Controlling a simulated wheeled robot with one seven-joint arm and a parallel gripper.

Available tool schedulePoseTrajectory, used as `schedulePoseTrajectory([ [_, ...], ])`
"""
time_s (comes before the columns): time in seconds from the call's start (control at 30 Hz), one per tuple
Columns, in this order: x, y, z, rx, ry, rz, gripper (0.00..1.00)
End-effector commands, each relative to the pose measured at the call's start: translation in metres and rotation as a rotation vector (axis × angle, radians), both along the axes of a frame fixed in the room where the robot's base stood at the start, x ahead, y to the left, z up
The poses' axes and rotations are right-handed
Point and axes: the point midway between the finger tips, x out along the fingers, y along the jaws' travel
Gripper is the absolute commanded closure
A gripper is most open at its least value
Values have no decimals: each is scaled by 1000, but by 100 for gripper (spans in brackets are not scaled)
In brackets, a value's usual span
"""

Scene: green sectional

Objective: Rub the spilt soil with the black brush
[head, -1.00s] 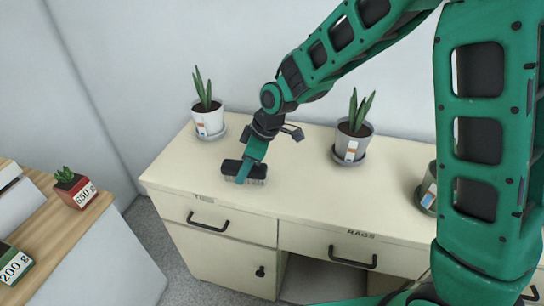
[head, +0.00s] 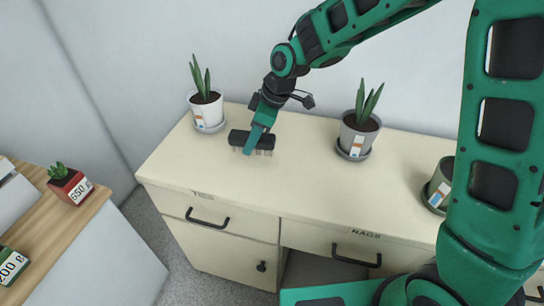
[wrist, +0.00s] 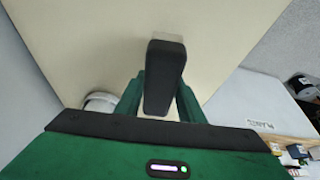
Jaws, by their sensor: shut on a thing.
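The black brush (head: 240,138) is in my gripper (head: 253,142), bristles down, over the left half of the cream bench top (head: 215,165). I cannot tell whether the bristles touch the surface. In the wrist view the brush back (wrist: 165,75) is a dark block between the two green fingers of my gripper (wrist: 160,98), which are shut on it. I see no spilt soil on the bench top in either view; any under the brush is hidden.
A white potted plant (head: 207,108) stands behind left of the brush and a grey potted plant (head: 358,132) to its right, both on saucers. Another pot (head: 440,186) is partly behind my arm. The bench front is clear. A wooden counter (head: 35,220) holds small weight-labelled pots at left.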

Motion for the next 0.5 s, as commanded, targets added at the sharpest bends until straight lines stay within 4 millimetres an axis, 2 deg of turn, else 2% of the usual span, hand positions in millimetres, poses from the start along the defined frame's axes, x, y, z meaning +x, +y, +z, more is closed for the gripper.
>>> schedulePoseTrajectory([
  [0.3,1,0,30,1,-4,0,89],
  [0.5,0,1,41,1,-2,1,89],
])
